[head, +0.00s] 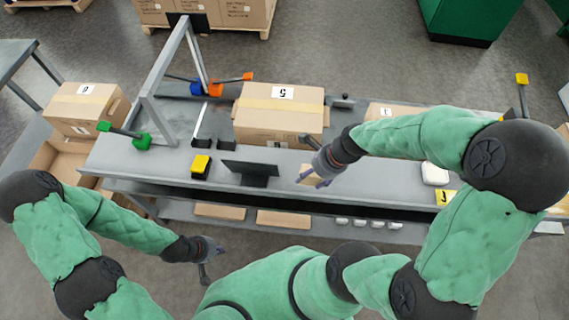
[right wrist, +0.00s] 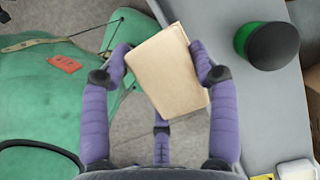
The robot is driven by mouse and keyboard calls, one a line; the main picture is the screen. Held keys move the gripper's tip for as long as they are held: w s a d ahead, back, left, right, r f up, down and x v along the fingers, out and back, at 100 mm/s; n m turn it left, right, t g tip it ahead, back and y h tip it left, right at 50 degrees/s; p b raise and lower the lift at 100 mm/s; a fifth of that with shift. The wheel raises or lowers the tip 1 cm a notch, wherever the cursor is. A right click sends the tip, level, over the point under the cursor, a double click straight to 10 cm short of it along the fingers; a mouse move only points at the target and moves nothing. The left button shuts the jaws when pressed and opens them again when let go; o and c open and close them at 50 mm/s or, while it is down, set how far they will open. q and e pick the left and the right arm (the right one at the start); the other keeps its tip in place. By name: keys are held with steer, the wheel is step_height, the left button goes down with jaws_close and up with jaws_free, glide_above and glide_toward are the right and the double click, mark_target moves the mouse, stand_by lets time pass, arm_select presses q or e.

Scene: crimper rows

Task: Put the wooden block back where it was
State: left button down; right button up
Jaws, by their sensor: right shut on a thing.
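A black panel on a stand (head: 250,172) and a yellow-topped block (head: 201,165) stand left of the right gripper. A large carton (head: 278,122) is behind it. A green, black-topped round thing (right wrist: 266,45) is near the block in the wrist view. A lower shelf holds flat brown pieces (head: 284,219).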

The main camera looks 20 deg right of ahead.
steer(key=shift+a+f, duration=0.1)
steer(key=shift+a, duration=0.15)
steer(key=w+d+f+b, duration=0.1)
steer(key=w+f+b, duration=0.2)
steer(key=w, duration=0.4)
steer(key=shift+w+d+f, duration=0.3)
steer(key=shift+w+f, duration=0.1)
steer(key=shift+f, duration=0.05)
steer(key=w+f+b, duration=0.1)
steer(key=w+f, duration=0.1)
steer(key=w+d+f+b, duration=0.1)
steer(key=w+f, duration=0.2)
steer(key=shift+f, duration=0.1)
steer(key=f, duration=0.1)
steer(key=f+b, duration=0.2)
steer(key=f, duration=0.1)
steer(key=shift+w+d, duration=0.2)
steer(key=shift+w, duration=0.15)
steer(key=shift+r, duration=0.1)
steer(key=o, duration=1)
